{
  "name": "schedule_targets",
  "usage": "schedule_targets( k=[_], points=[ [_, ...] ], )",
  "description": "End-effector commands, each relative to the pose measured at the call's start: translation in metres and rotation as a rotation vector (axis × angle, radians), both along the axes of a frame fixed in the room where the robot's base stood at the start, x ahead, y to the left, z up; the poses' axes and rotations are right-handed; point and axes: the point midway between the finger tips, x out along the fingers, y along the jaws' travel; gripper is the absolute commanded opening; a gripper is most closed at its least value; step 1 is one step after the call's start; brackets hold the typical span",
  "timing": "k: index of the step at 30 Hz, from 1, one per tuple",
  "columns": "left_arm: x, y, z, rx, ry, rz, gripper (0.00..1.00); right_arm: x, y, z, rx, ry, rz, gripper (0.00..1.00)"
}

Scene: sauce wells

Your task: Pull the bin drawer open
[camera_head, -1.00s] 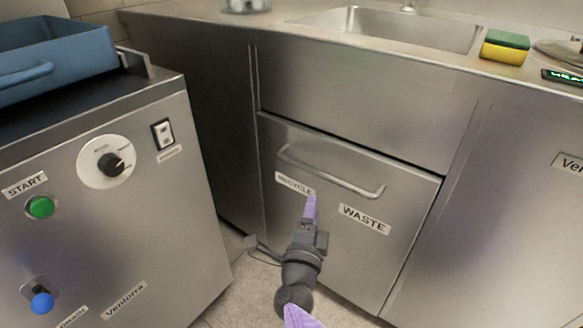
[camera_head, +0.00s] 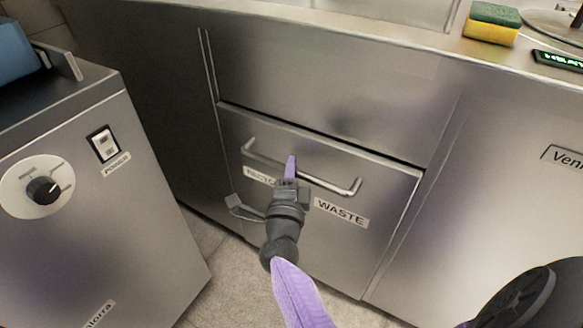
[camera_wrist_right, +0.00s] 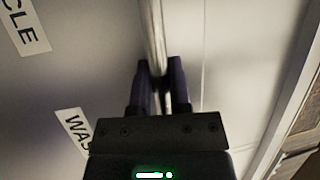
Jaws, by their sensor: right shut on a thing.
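The bin drawer (camera_head: 345,255) is a metal front under the counter, labelled RECYCLE and WASTE, and it looks closed. Its long bar handle (camera_head: 335,185) runs across the upper part of the front. My right gripper (camera_head: 291,168) is at the middle of this handle. In the right wrist view the handle bar (camera_wrist_right: 153,30) passes between the two dark fingers of my right gripper (camera_wrist_right: 161,82), which are shut on it. The gripper hides part of the RECYCLE label in the head view. My left gripper is not in view.
A metal machine (camera_head: 120,220) with a dial and power switch stands at the left. Tiled floor (camera_head: 235,280) shows between the machine and the drawer.

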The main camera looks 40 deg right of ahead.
Motion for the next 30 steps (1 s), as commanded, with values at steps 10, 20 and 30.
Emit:
schedule_targets(
  k=[10, 20, 30],
  points=[
    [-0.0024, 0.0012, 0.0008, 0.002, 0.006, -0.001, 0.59, 0.0000, 0.0002, -0.0007, 0.001, 0.002, 0.001, 0.00],
    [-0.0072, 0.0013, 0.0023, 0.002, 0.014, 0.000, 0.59, -0.0001, 0.0003, -0.0009, 0.001, 0.002, 0.001, 0.00],
    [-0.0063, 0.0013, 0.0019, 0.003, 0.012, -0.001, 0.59, -0.0001, 0.0004, -0.0012, 0.002, 0.002, 0.001, 0.00]
  ],
)
